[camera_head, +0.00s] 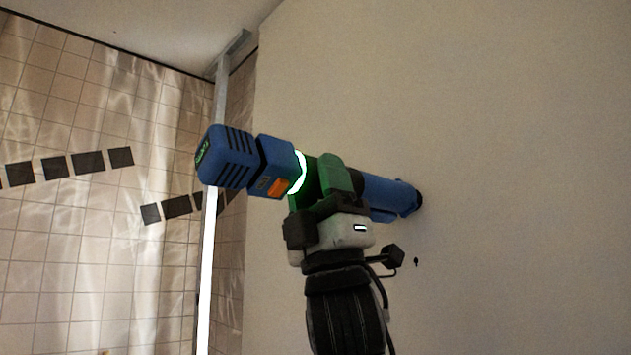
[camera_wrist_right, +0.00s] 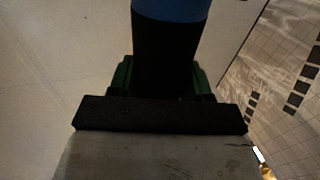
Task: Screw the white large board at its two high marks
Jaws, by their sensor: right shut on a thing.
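The white large board (camera_head: 520,150) fills the right of the head view as a pale upright surface. My right gripper (camera_head: 328,180) is shut on a blue and black power screwdriver (camera_head: 230,160) with an orange switch and a glowing ring. The tool's front end points right, at the board, and its tip is at or very near the surface; I cannot tell whether it touches. A small dark mark (camera_head: 416,262) shows on the board below the tip. In the right wrist view the screwdriver (camera_wrist_right: 170,50) rises from between the green fingers. My left gripper is out of view.
A tiled wall (camera_head: 90,230) with a broken band of dark tiles stands at the left. A metal upright (camera_head: 221,95) and a bright light strip (camera_head: 207,270) run along the board's left side. The ceiling (camera_head: 150,30) is above.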

